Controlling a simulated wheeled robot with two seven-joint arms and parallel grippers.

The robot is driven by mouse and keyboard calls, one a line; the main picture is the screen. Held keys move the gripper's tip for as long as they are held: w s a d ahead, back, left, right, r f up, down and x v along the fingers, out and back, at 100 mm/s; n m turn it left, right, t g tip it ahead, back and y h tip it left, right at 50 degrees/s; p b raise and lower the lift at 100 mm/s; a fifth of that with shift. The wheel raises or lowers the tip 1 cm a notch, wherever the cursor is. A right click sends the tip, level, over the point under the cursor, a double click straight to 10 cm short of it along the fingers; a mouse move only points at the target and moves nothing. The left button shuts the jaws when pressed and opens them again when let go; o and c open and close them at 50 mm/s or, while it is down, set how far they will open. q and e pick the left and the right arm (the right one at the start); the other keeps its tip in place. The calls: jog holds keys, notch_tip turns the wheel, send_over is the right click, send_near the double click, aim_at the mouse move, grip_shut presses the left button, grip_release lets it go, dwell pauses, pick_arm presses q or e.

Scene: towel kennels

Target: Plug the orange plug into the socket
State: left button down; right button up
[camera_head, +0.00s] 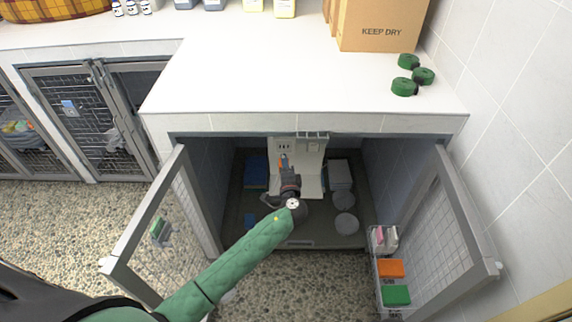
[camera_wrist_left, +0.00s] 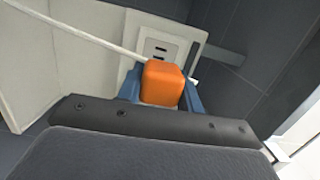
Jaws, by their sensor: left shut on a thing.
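The orange plug (camera_wrist_left: 162,83) is held between the blue fingers of my left gripper (camera_wrist_left: 160,92), seen in the left wrist view. The socket (camera_wrist_left: 162,48) is a white plate with dark slots on a pale panel, just beyond the plug. In the head view my left gripper (camera_head: 284,165) reaches into the open kennel, with a little orange showing at its tip. The socket (camera_head: 285,146) shows on the upright white panel just above it. The plug's front is hidden, so I cannot tell whether it touches the socket. My right gripper is not in view.
Open mesh doors stand left (camera_head: 150,225) and right (camera_head: 445,225) of the kennel. A white counter (camera_head: 270,75) overhangs it. Grey round bowls (camera_head: 346,223) and a pale stack (camera_head: 340,175) lie inside at right. A pale cable (camera_wrist_left: 85,28) crosses the wrist view.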

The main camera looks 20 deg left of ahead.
aim_at(283, 147)
pick_arm(q)
jog(key=shift+w+a+m, duration=0.15)
jog(key=shift+w+m, duration=0.05)
jog(key=shift+m, duration=0.1)
jog(key=shift+d+x, duration=0.2)
jog(key=shift+x, duration=1.05)
jog(key=shift+d+x, duration=0.2)
jog(key=shift+x, duration=1.1)
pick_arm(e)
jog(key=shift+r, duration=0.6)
pick_arm(q)
jog(key=shift+w, duration=0.2)
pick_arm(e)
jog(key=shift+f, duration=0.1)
pick_arm(q)
jog(key=shift+w+a+b, duration=0.15)
jog(key=shift+w+b, duration=0.2)
jog(key=shift+b, duration=0.1)
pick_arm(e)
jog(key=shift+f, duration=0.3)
